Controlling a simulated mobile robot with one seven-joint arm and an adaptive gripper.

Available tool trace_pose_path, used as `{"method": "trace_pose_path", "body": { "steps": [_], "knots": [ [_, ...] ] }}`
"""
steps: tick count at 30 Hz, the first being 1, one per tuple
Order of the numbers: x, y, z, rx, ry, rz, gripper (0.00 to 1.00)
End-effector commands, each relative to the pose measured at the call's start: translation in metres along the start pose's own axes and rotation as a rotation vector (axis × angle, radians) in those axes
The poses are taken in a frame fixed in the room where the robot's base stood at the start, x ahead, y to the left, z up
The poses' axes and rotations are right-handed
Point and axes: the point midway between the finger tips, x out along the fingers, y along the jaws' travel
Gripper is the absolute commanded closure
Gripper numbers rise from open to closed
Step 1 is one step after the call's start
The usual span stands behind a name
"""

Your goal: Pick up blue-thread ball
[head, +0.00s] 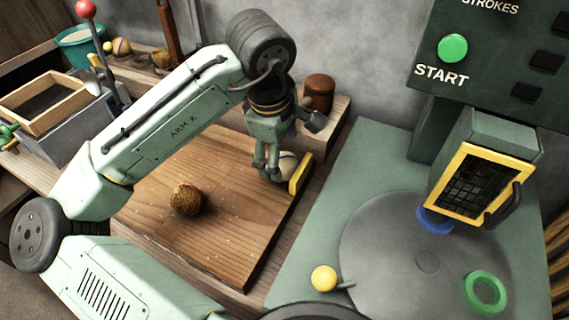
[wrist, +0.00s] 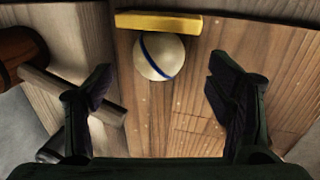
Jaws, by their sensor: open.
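The blue-thread ball (head: 288,165) is a cream ball with a blue line around it, lying on the wooden board (head: 235,245) against a yellow block. In the wrist view the ball (wrist: 160,56) sits ahead of and between my open fingers, touching or nearly touching the yellow bar (wrist: 160,22) behind it. My gripper (head: 267,170) is pointed down at the board beside the ball and partly covers it in the head view. In the wrist view my gripper (wrist: 160,92) is open and empty, its two dark fingers wide apart.
A brown textured ball (head: 186,199) lies on the board to the left. A wooden mallet (head: 319,92) stands behind my gripper. The green press with its hanging mould (head: 480,180), a yellow knob (head: 324,278) and a green ring (head: 485,291) are at right. The board's front is clear.

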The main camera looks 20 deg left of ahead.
Motion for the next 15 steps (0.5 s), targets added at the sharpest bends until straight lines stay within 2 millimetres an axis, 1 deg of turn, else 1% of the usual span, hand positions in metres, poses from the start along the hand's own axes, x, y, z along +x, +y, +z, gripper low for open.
{"method": "trace_pose_path", "body": {
  "steps": [2,9,12,15],
  "knots": [
    [0.006,0.0,0.0,-0.001,0.0,0.0,0.25],
    [0.041,0.0,0.0,0.001,-0.001,0.0,0.25],
    [0.05,0.0,0.0,0.002,-0.001,0.001,0.25],
    [0.052,0.001,0.0,0.002,-0.001,0.002,0.25]
  ]
}}
